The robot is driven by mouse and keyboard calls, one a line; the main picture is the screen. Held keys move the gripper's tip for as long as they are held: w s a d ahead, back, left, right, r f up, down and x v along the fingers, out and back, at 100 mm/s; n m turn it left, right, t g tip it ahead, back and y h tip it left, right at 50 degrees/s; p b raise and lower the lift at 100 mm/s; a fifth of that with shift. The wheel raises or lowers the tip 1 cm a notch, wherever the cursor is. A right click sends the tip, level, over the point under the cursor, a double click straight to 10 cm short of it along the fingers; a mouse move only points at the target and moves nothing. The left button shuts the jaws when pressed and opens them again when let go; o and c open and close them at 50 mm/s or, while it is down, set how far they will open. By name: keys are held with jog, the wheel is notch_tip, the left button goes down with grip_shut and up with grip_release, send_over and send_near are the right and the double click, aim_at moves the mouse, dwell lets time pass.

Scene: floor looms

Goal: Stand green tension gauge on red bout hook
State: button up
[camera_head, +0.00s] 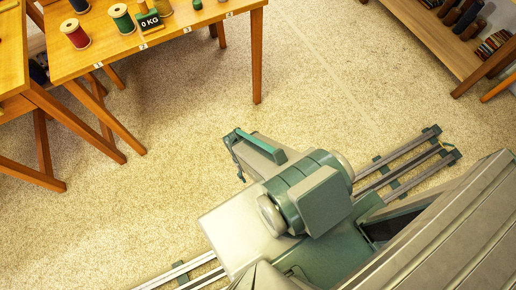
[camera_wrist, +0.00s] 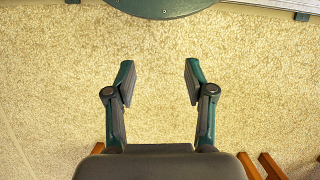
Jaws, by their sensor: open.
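A small gauge (camera_head: 150,22) with a dark face reading "0 KG" and some green on it stands near the front edge of the wooden table at the upper left of the head view. I cannot make out a red bout hook in either view. My gripper (camera_wrist: 159,76) is open and empty in the wrist view, its two fingers apart over bare carpet. In the head view, my gripper (camera_head: 236,152) is low in the middle of the picture, well away from the table and the gauge.
The table (camera_head: 185,28) also holds a red spool (camera_head: 75,34), a green spool (camera_head: 122,18), a blue item (camera_head: 80,4) and small yellow and green pieces. Numbered labels line its front edge. A wooden shelf (camera_head: 440,38) stands upper right. Open carpet (camera_head: 180,130) lies between.

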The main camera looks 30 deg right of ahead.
jog(key=o, duration=0.4)
jog(key=s+g, duration=0.1)
jog(key=s, duration=0.1)
jog(key=s+g, duration=0.1)
jog(key=s, duration=0.4)
jog(key=shift+s+a+r+g, duration=0.2)
jog(key=shift+s+r+g, duration=0.05)
jog(key=shift+g, duration=0.15)
jog(key=o, duration=0.5)
